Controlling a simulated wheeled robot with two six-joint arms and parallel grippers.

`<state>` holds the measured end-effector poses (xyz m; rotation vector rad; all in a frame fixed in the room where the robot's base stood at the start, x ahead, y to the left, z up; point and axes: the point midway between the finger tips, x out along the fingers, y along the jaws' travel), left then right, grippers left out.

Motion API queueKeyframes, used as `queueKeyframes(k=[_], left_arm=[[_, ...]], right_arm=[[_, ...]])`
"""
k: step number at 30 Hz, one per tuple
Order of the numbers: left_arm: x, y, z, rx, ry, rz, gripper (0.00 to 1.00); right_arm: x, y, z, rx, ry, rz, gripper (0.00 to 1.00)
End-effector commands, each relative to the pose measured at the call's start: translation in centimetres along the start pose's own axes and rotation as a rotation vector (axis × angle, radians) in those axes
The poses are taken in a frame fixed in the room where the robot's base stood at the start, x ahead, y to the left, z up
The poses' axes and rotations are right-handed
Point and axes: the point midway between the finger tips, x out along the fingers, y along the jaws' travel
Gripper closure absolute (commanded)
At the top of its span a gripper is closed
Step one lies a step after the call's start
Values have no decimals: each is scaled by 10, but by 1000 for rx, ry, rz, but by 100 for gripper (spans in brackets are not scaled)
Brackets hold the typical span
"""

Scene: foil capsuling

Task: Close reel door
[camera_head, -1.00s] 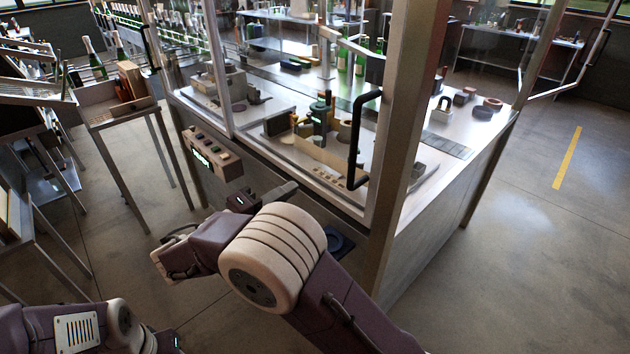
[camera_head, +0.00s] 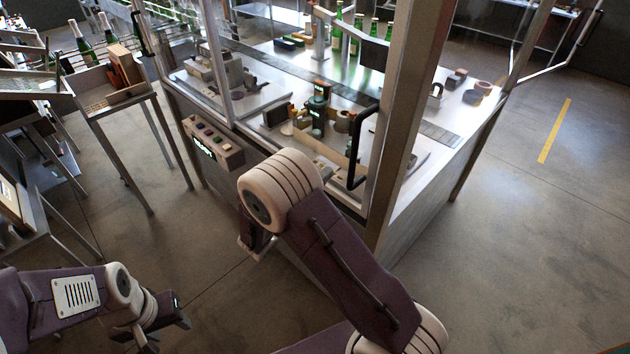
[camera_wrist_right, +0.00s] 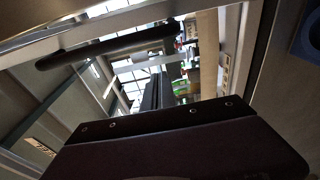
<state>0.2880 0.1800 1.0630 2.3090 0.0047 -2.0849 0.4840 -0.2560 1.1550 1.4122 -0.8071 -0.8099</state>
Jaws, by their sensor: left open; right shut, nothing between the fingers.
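The machine's glass front has a framed panel with a black upright handle (camera_head: 357,150) beside the corner post. A black bar like that handle (camera_wrist_right: 105,47) crosses the upper left of the right wrist view. A blue round-edged part (camera_wrist_right: 307,38) is cut off at that view's right edge. I cannot tell which panel is the reel door, or how far it stands open. My right gripper (camera_wrist_right: 180,145) is shut and empty, its dark body low in the wrist view; the forearm largely hides it in the head view. My left gripper (camera_head: 160,322) is open and empty, low at left, apart from the machine.
A button box (camera_head: 212,143) juts from the machine's front left. A table with a tray (camera_head: 118,96) stands at left. Metal corner post (camera_head: 408,130) rises beside the handle. Green bottles (camera_head: 350,40) stand at the back. Floor is clear at right (camera_head: 540,220).

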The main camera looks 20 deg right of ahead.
Motion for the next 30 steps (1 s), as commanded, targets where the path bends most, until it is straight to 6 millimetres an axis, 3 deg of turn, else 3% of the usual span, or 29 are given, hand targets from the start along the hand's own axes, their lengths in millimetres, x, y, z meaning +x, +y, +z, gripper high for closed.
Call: queueKeyframes(k=[4,12,23,30], left_arm=[[-16,0,-2,0,0,0,53],[-30,1,-3,0,0,0,53],[-29,1,-3,0,0,0,53],[-10,0,-1,0,0,0,53]], right_arm=[[28,4,3,-4,-3,-1,100],[14,2,34,-2,1,0,100],[12,0,38,0,1,0,100],[11,-4,48,1,-1,0,100]])
